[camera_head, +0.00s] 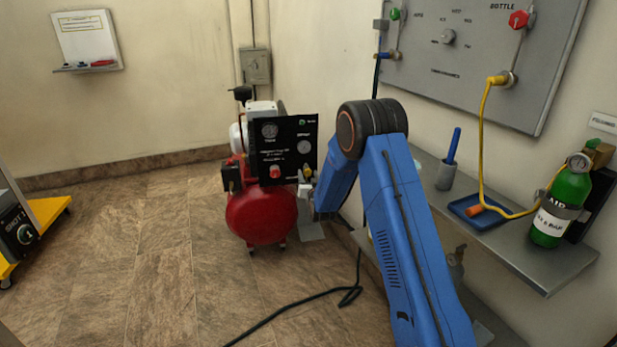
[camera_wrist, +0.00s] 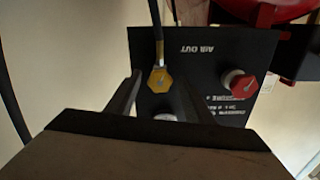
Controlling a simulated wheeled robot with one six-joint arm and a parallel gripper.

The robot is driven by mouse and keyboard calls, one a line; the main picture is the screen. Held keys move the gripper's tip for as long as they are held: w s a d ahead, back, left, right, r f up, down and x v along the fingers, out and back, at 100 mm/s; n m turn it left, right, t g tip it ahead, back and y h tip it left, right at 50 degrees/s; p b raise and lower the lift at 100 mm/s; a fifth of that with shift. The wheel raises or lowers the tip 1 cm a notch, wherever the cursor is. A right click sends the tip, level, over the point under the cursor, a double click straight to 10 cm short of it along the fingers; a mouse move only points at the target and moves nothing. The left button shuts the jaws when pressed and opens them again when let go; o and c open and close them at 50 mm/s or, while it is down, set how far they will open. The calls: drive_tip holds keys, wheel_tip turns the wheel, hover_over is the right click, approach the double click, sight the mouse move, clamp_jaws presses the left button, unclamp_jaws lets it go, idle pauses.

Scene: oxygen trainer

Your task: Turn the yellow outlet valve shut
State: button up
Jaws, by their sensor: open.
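The yellow outlet valve (camera_head: 307,169) is a small yellow knob low on the right of the compressor's black panel (camera_head: 289,128). In the wrist view the yellow valve (camera_wrist: 160,80) has a hexagonal face and shows between my fingers, near their tips; "AIR OUT" is printed upside down nearby. My gripper (camera_wrist: 163,86) is open and empty. I cannot tell whether its fingertips reach around the knob or stop short of it. In the head view my gripper (camera_head: 306,188) is small and close to the panel, just below the valve.
A red knob (camera_wrist: 241,85) sits on the same panel; the head view shows it left of the valve. The red tank (camera_head: 262,215) stands below the panel. A dark hose (camera_wrist: 157,30) runs to the valve. A grey wall shelf (camera_head: 520,245) holds a green bottle (camera_head: 560,195).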

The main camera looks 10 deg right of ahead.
drive_tip(key=c, duration=1.1)
drive_tip(key=shift+o, duration=0.2)
